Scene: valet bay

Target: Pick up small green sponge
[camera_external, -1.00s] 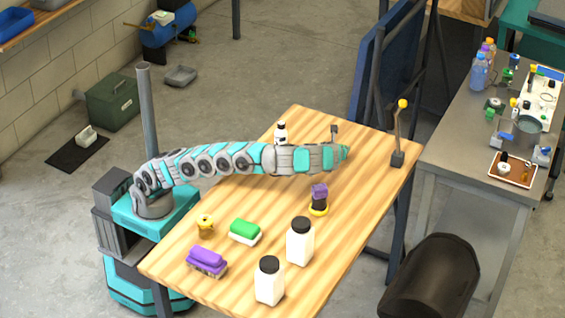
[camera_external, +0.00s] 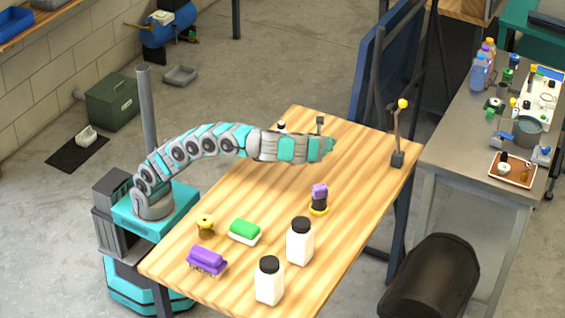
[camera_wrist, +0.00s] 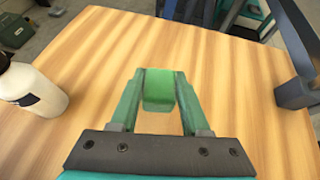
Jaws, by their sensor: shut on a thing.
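The small green sponge (camera_wrist: 159,88) is a green block between the two fingers of my gripper (camera_wrist: 159,92) in the wrist view. My gripper is shut on it, with a finger touching each side. In the external view my gripper (camera_external: 330,146) is over the far part of the wooden table (camera_external: 225,275), a little above its top. The sponge is hard to make out there against the teal gripper.
A white bottle (camera_wrist: 30,90) stands left of my gripper in the wrist view. A lamp-like stand (camera_external: 397,158) is at the table's right edge. A purple-topped brush (camera_external: 319,195), a green-topped brush (camera_external: 244,231), a purple brush (camera_external: 206,259) and white bottles (camera_external: 300,243) stand nearer.

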